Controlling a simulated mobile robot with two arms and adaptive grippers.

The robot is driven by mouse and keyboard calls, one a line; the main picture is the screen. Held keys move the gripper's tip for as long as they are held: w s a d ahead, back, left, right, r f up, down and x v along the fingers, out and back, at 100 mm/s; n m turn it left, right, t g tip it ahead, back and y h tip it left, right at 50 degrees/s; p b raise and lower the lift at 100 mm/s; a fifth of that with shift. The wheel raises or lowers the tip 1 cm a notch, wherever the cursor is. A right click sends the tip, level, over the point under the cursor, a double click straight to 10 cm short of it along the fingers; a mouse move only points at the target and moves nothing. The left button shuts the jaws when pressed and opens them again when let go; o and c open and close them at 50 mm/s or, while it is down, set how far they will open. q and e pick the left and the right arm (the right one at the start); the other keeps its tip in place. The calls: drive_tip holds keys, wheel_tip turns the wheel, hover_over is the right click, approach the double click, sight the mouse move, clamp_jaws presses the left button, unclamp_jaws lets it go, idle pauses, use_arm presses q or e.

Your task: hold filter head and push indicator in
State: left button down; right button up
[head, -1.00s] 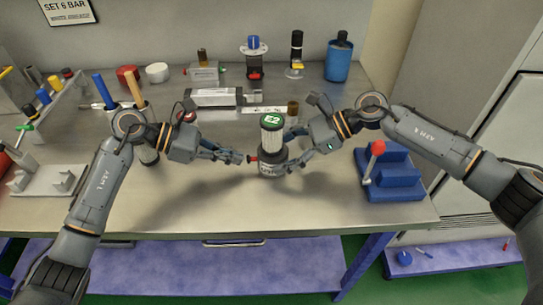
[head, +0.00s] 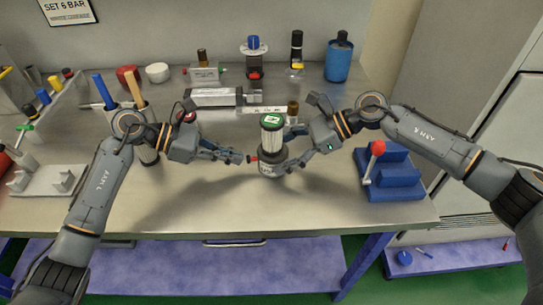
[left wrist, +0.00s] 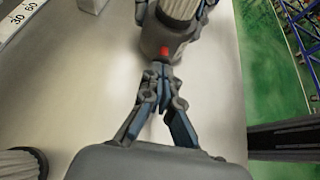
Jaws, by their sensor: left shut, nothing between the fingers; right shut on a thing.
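The filter head (head: 268,168) is the dark grey base of an upright unit, with a pale ribbed filter element (head: 272,142) and a green-topped cap (head: 271,120) above it. My right gripper (head: 285,163) is shut on the filter head from the right side. The red indicator (head: 252,159) sticks out of the head's left side. It also shows in the left wrist view (left wrist: 165,51). My left gripper (head: 246,159) is shut and empty, its fingertips (left wrist: 160,68) right at the red indicator. I cannot tell whether they touch it.
A blue stand (head: 395,190) with a red-knobbed lever (head: 377,148) is at the right. The table front is clear.

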use_arm(q)
drive_tip(key=shift+d, duration=1.1)
use_arm(e)
drive_tip(key=shift+f, duration=0.2)
use_arm(q)
drive_tip(key=shift+d+r+v, duration=0.1)
drive_tip(key=shift+r+v, duration=0.1)
drive_tip(key=shift+v, duration=0.95)
drive_tip(key=shift+d+r+v, duration=0.1)
drive_tip(key=shift+r+v, duration=0.1)
drive_tip(key=shift+v, duration=0.95)
use_arm(e)
drive_tip(key=shift+d, duration=0.1)
use_arm(q)
drive_tip(key=shift+w, duration=0.1)
drive_tip(key=shift+a, duration=0.1)
drive_tip(key=v, duration=1.2)
use_arm(e)
drive_tip(key=o, duration=1.3)
drive_tip(key=shift+w, duration=0.15)
drive_tip(key=shift+c, duration=0.2)
